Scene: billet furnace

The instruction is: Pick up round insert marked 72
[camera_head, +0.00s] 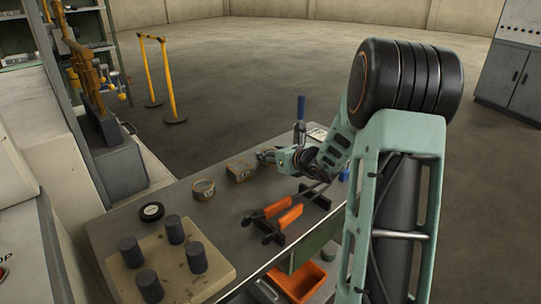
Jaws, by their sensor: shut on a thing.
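A round tan insert (203,188) stands on the grey bench, with a dark mark on its side too small to read for certain. A squarish tan insert (240,171) sits to its right, also with a small mark. My gripper (266,155) is low over the bench, just behind and to the right of the squarish insert and apart from the round one. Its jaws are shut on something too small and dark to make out.
Several dark cylinders (174,229) stand on a pale slab (213,267) at front left. Orange-handled tongs (284,217) rest on a dark stand. An orange bin (299,282) is below.

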